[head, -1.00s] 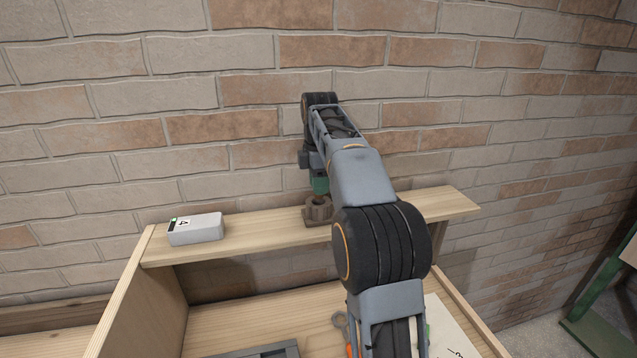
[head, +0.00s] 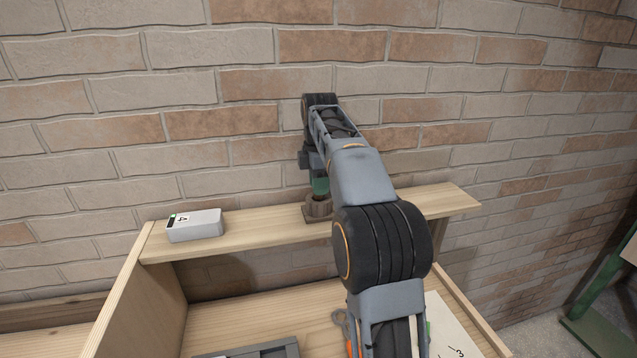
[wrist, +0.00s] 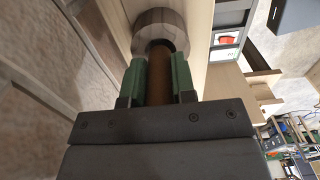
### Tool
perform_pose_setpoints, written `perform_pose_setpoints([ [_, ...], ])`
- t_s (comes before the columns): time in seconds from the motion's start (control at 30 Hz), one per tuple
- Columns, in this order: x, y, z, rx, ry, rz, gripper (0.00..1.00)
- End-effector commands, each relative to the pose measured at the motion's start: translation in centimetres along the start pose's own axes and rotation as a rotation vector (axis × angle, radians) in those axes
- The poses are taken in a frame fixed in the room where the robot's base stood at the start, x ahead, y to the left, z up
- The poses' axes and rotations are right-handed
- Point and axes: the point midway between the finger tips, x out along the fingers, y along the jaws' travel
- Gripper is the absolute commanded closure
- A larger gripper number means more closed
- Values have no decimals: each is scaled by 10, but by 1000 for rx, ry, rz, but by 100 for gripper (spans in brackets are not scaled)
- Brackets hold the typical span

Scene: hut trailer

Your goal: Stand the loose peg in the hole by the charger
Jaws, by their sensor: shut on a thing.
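The brown peg (wrist: 159,84) is between the green fingers of my gripper (wrist: 159,75), which is shut on it. Its far end meets the round wooden holder (wrist: 160,20), and that end is hidden inside or behind the rim; I cannot tell how deep it sits. In the head view the holder (head: 318,209) stands on the shelf, with my gripper (head: 319,187) upright just above it. The charger (head: 194,226), a pale grey box marked 4, lies on the shelf left of the holder.
The shelf between charger and holder is clear.

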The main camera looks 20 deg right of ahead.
Motion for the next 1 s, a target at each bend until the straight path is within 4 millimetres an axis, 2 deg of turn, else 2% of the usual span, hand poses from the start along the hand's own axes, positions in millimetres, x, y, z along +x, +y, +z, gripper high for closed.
perform_pose_setpoints([
  [0.67,22,0,0,0,0,0,98],
  [0.7,21,0,0,0,0,0,74],
  [1.0,22,-1,0,1,0,-6,46],
])
